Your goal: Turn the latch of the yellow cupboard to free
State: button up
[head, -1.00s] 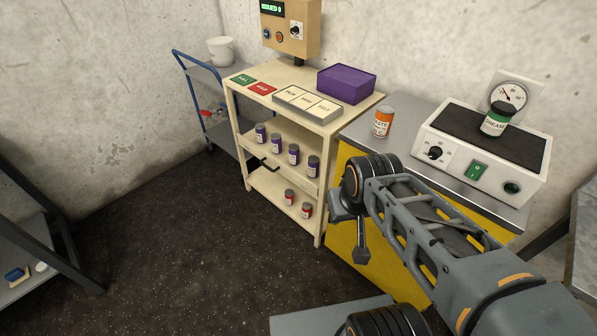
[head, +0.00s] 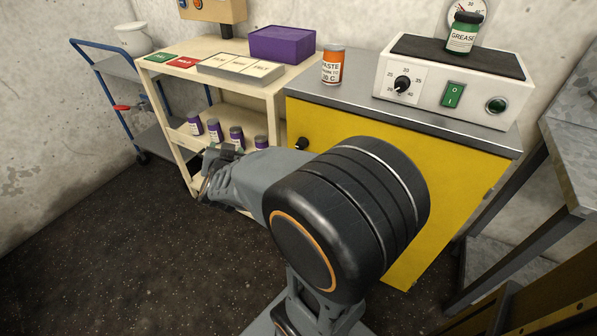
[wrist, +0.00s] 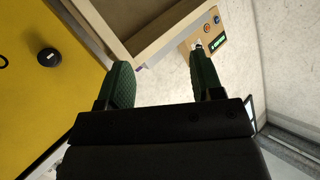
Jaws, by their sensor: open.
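The yellow cupboard (head: 330,125) stands under a grey top, its front door facing me. Its latch, a small black knob (head: 302,144), sits near the door's upper left. In the wrist view the yellow door fills the left side, with the round black latch knob (wrist: 49,56) on it. My gripper (wrist: 160,82) is open and empty, its two green-padded fingers spread, and the knob lies left of both fingers, apart from them. In the head view my gripper (head: 212,175) is left of the door, in front of the cream shelf. My arm hides the lower middle of the door.
A cream shelf (head: 255,92) with several purple-labelled jars stands left of the cupboard. An orange paste jar (head: 332,66) and a white heater box (head: 450,92) with a green grease jar (head: 463,36) stand on top. A grey table (head: 575,150) is close right. Floor at left is clear.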

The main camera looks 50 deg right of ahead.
jog(key=s+d+f+m+g+h+b, duration=0.3)
jog(key=d+f+m+h+b, duration=0.1)
jog(key=d+f+h, duration=0.15)
jog(key=m+g+h+b, duration=0.3)
jog(key=g, duration=0.2)
send_near(299, 147)
jog(key=b+x, duration=0.1)
jog(key=x, duration=0.2)
jog(key=b+x, duration=0.1)
jog(key=x, duration=0.4)
jog(key=shift+w+d+f+b, duration=0.1)
jog(key=shift+d+f+b, duration=0.2)
jog(key=shift+f+b, duration=0.1)
jog(key=shift+w+d+r, duration=0.15)
jog(key=shift+w+d, duration=0.05)
jog(key=shift+d, duration=0.45)
jog(key=shift+c, duration=0.2)
jog(key=c, duration=0.9)
jog(key=shift+r, duration=0.1)
